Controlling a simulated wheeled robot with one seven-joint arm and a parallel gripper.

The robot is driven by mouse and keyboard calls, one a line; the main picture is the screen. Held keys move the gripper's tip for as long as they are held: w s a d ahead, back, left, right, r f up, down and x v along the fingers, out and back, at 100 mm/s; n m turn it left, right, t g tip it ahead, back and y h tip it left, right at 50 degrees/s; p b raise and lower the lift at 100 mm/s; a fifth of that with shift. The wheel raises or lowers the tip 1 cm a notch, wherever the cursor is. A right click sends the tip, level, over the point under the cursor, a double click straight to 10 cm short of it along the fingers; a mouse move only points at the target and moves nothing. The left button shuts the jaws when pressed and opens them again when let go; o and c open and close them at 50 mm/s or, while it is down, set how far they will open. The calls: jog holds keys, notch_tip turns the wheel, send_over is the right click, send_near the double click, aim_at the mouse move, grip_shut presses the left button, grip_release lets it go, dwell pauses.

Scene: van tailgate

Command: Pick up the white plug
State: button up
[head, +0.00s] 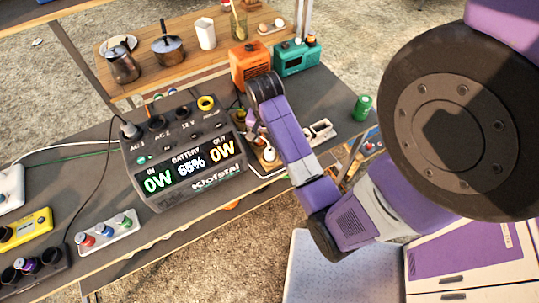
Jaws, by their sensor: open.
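A small white piece (269,154), which looks like the white plug, lies at the right side of the power station, partly behind my arm. It is too small to make out its shape fully. My gripper (252,132) is open, just above and left of it, between the power station and my purple forearm. The wrist hides part of the gripper, and I cannot tell whether it touches anything. The grey power station (190,185) has a lit display and a row of sockets on top.
A grey plug (128,129) with a dark cable sits at the AC 1 socket. An orange box (250,66) and a teal box (297,58) stand behind my wrist. A white frame-like piece (320,130) and a green can (362,107) are to the right. Pots stand on the wooden table (185,75).

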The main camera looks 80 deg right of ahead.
aim_at(270, 148)
jog(key=shift+s+d+f+p, duration=0.1)
jog(key=shift+f+p, duration=0.3)
jog(key=shift+f, duration=1.55)
jog(key=shift+s+d+f+p, duration=0.1)
jog(key=shift+f+p, duration=0.25)
jog(key=shift+f, duration=1.6)
grip_shut()
jog(key=shift+r, duration=0.2)
